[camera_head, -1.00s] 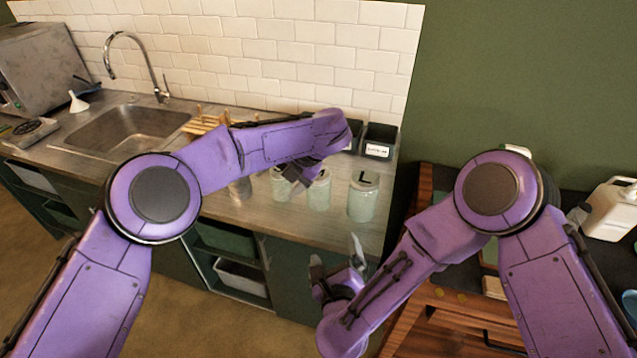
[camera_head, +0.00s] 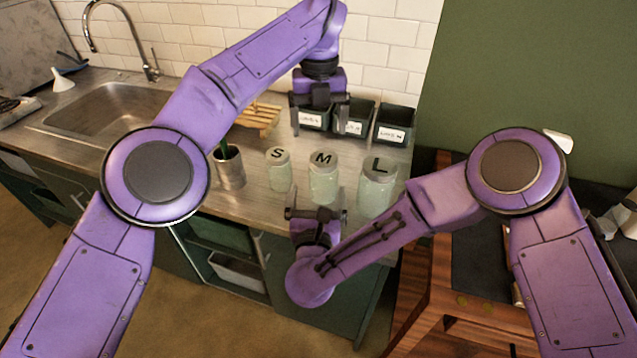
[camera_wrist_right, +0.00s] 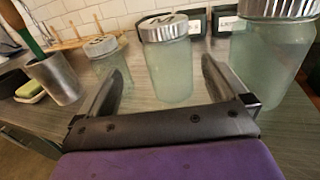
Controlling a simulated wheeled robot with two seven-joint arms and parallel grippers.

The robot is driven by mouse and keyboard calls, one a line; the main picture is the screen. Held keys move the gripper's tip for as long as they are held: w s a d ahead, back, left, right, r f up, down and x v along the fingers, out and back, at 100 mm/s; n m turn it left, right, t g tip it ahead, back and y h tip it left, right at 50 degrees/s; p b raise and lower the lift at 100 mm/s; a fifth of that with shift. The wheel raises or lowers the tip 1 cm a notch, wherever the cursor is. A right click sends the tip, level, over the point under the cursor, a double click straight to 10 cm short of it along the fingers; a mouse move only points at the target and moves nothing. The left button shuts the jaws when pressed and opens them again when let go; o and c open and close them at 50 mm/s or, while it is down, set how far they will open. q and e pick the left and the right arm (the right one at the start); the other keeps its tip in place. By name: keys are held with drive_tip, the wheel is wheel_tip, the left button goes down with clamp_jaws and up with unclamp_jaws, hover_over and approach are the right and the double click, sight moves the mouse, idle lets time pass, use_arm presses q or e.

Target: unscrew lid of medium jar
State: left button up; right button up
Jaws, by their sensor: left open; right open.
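The medium jar (camera_head: 323,187) is pale glass with a lid (camera_head: 323,159) marked M. It stands upright on the counter, lid on, between the small jar (camera_head: 279,176) and the large jar (camera_head: 376,192). My left gripper (camera_head: 319,128) is open, fingers down, behind and above the medium jar. My right gripper (camera_head: 317,212) is open in front of that jar, low near the counter's front edge. In the right wrist view the medium jar (camera_wrist_right: 173,75) and its ridged lid (camera_wrist_right: 163,27) stand ahead, between the open fingers (camera_wrist_right: 163,68) in line of sight. Neither gripper visibly touches it.
A metal cup (camera_head: 229,170) with a green-handled tool stands left of the jars. A wooden rack (camera_head: 258,118) lies behind. Labelled dark bins (camera_head: 395,125) line the wall. The sink (camera_head: 105,112) is at left. In the right wrist view a sponge (camera_wrist_right: 30,88) lies at left.

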sight(325, 184)
use_arm(q)
drive_tip(key=shift+w+d+f, duration=0.15)
drive_tip(key=shift+w+d, duration=0.05)
drive_tip(key=shift+d, duration=0.2)
drive_tip(key=shift+w+d+f, duration=0.1)
drive_tip(key=shift+w+d, duration=0.05)
drive_tip(key=shift+d, duration=0.25)
use_arm(e)
drive_tip(key=w, duration=0.2)
drive_tip(key=w+d, duration=0.1)
drive_tip(key=w, duration=0.4)
drive_tip(key=shift+d+f, duration=0.15)
drive_tip(key=shift+d, duration=0.25)
use_arm(q)
drive_tip(key=shift+a, duration=0.2)
use_arm(e)
drive_tip(key=shift+w+a, duration=0.15)
drive_tip(key=shift+w, duration=0.1)
use_arm(q)
drive_tip(key=shift+s+a+r, duration=0.15)
drive_tip(key=shift+s, duration=0.05)
use_arm(e)
drive_tip(key=shift+a, duration=0.15)
